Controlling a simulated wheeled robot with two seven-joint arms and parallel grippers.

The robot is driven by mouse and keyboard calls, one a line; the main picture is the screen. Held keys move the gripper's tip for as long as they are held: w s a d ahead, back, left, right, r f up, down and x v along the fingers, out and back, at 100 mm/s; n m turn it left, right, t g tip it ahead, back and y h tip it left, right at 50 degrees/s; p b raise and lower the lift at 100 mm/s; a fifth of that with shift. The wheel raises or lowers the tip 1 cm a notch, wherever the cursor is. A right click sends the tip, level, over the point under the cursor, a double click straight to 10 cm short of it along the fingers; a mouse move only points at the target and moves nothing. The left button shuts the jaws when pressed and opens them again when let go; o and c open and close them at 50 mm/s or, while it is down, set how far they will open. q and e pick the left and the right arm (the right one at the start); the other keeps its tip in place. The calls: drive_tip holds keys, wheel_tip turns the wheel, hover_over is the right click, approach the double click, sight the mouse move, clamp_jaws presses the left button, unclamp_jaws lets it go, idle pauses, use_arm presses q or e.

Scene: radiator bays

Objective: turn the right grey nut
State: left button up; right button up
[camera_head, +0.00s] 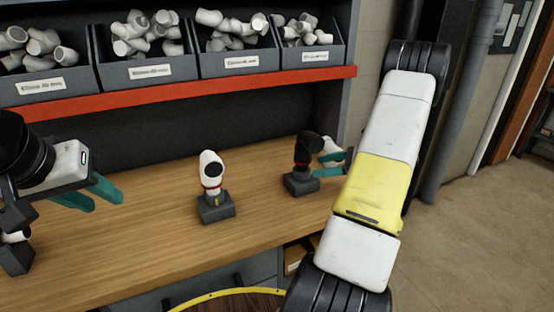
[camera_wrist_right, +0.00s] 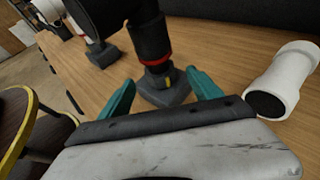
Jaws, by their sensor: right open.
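The right fitting is a black elbow (camera_head: 307,147) upright on a dark grey base (camera_head: 300,184). In the right wrist view the black elbow (camera_wrist_right: 149,38) has a red ring, with a dark grey nut (camera_wrist_right: 158,68) below it above the yellow-marked base (camera_wrist_right: 165,90). My right gripper (camera_head: 317,165) is open beside this fitting. In its wrist view the teal fingertips (camera_wrist_right: 161,80) lie either side of the fitting's lower part; contact is not clear. My left gripper (camera_head: 107,203) is open and empty above the bench at the left. A white elbow (camera_head: 211,166) stands on the middle base (camera_head: 216,207).
A loose white pipe piece (camera_wrist_right: 285,80) lies on the bench right of the fitting in the right wrist view. Another base (camera_head: 16,256) stands at the far left. A red-edged shelf (camera_head: 200,92) with bins of white fittings (camera_head: 148,70) overhangs the bench (camera_head: 150,212).

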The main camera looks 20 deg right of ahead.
sight(308, 167)
drive_tip(key=shift+x, duration=3.85)
drive_tip(key=shift+a, duration=0.1)
drive_tip(key=c, duration=1.4)
drive_tip(key=shift+o, duration=0.2)
drive_tip(key=n+g+y, duration=0.2)
drive_tip(key=n+g, duration=0.2)
drive_tip(key=shift+r+g, duration=0.1)
drive_tip(key=shift+g, duration=0.2)
drive_tip(key=o, duration=1.4)
drive_tip(key=shift+c, duration=0.2)
